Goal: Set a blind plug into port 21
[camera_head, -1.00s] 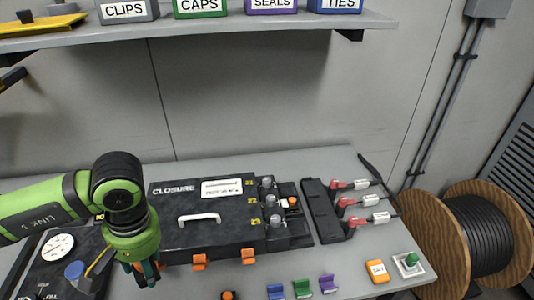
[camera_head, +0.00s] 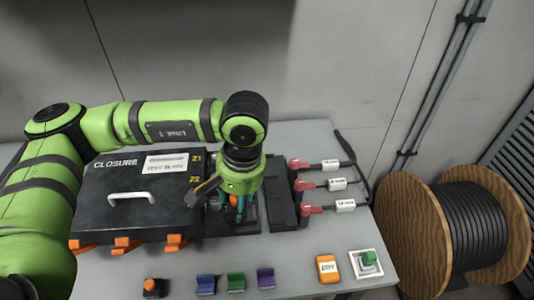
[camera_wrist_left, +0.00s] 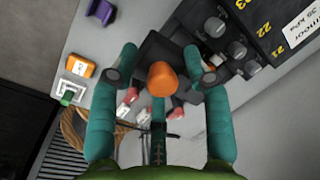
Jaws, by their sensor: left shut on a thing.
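The black closure (camera_head: 130,190) lies on the bench with port labels 21 (camera_head: 197,158) and 22 (camera_head: 195,179) on its right edge. The left wrist view shows labels 21 (camera_wrist_left: 253,52) and 22 (camera_wrist_left: 263,28) beside grey-capped fittings (camera_wrist_left: 214,27). My left gripper (camera_head: 237,212) points down over the fittings at the closure's right end. It is shut on an orange-topped plug (camera_wrist_left: 161,78), which shows between its teal fingers. My arm hides most of the ports in the head view, and I cannot tell whether the plug touches one. My right gripper is not in view.
A black block (camera_head: 284,195) with red connectors (camera_head: 303,187) stands right of the gripper. A cable drum (camera_head: 470,235) stands at right.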

